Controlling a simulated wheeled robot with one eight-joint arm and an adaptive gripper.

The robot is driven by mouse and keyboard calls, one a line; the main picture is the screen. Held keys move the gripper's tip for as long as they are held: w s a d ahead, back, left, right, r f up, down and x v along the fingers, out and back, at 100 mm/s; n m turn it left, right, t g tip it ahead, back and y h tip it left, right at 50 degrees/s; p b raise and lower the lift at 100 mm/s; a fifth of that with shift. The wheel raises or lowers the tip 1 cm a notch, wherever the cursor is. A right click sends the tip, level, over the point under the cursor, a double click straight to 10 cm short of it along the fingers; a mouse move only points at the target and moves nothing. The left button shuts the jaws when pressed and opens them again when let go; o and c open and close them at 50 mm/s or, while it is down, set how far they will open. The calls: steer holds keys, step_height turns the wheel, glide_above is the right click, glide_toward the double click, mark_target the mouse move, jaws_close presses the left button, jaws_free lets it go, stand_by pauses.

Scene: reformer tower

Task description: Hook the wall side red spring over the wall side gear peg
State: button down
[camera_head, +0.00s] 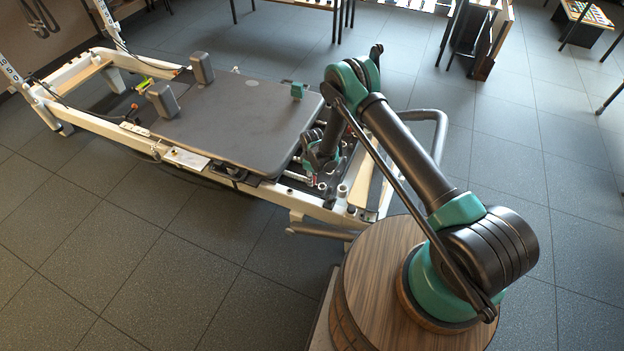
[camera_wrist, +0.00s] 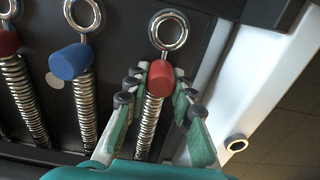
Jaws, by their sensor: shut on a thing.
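In the wrist view, a coil spring with a red cap, the red spring (camera_wrist: 146,125), lies nearest the white frame rail. A metal ring (camera_wrist: 168,30) stands at its far end, beyond the cap. My gripper (camera_wrist: 158,85) has its fingers on both sides of the red cap and is shut on it. In the head view my gripper (camera_head: 318,180) is down at the near end of the reformer, and the spring there is too small to make out. I cannot pick out the gear peg with certainty in either view.
A blue-capped spring (camera_wrist: 70,62) and another red-capped spring (camera_wrist: 10,45) lie to the left in the wrist view. The white rail (camera_wrist: 258,75) runs close on the right, with a round fitting (camera_wrist: 236,143). The padded carriage (camera_head: 240,115) lies beyond my gripper.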

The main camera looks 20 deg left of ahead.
mark_target(314, 177)
steer(key=shift+r, duration=0.1)
steer(key=shift+d+r, duration=0.2)
steer(key=shift+r, duration=1.55)
steer(key=shift+d, duration=0.2)
